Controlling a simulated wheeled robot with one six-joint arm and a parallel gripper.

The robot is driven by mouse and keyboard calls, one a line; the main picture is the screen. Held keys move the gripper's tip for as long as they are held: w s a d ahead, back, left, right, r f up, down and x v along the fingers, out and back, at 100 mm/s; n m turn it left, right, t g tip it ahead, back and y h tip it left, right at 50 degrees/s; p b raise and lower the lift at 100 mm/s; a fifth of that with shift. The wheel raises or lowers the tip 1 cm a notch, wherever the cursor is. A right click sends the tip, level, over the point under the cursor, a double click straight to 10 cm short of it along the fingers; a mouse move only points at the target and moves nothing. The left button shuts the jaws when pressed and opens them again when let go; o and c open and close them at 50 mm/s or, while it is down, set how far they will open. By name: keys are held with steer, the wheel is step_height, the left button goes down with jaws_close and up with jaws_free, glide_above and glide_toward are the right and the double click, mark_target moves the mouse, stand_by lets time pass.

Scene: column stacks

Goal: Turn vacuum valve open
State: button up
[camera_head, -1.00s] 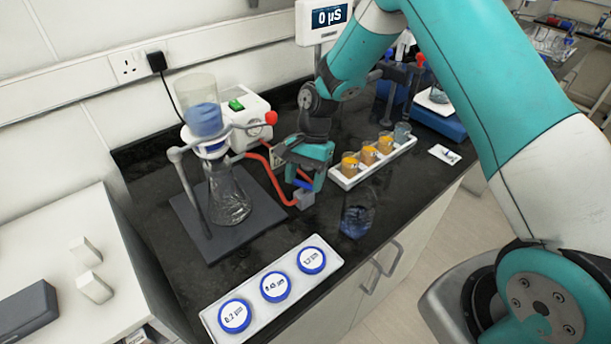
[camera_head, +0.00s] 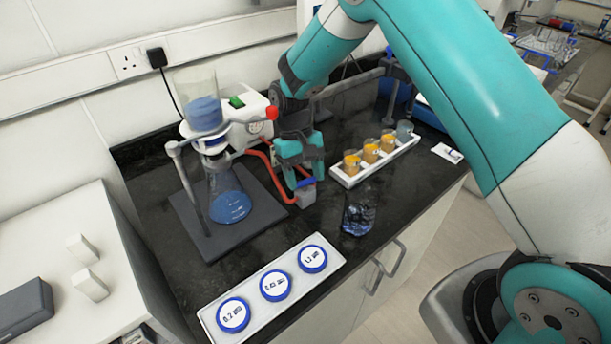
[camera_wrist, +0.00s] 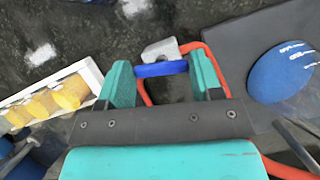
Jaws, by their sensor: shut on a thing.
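The vacuum valve is a small grey block (camera_head: 306,196) with a blue lever (camera_head: 306,183), on the black bench right of the filter stand. A red hose (camera_head: 273,174) leads to it. My gripper (camera_head: 304,178) reaches down to the valve. In the wrist view, the blue lever (camera_wrist: 160,69) lies crosswise between the two teal fingers of my gripper (camera_wrist: 163,70), which are shut on it. The grey valve body (camera_wrist: 163,50) shows just beyond. The filter flask (camera_head: 229,204) holds blue liquid, and the funnel (camera_head: 203,105) above it also holds blue liquid.
A white rack (camera_head: 349,178) of orange sample cups stands right of my gripper. A glass beaker (camera_head: 359,212) stands in front of it. A white tray (camera_head: 283,311) with three labelled filter discs lies at the front. The pump (camera_head: 245,116) is behind the flask.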

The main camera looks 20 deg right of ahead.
steer(key=shift+w+n+h, duration=0.1)
steer(key=shift+n+h, duration=0.3)
steer(key=shift+n, duration=0.7)
steer(key=o, duration=0.9)
steer(key=shift+r, duration=0.1)
steer(key=v, duration=1.1)
steer(key=b+v, duration=0.1)
steer(key=v, duration=0.5)
steer(key=shift+s+a+r, duration=0.2)
steer(key=shift+a, duration=0.05)
steer(key=shift+d, duration=0.15)
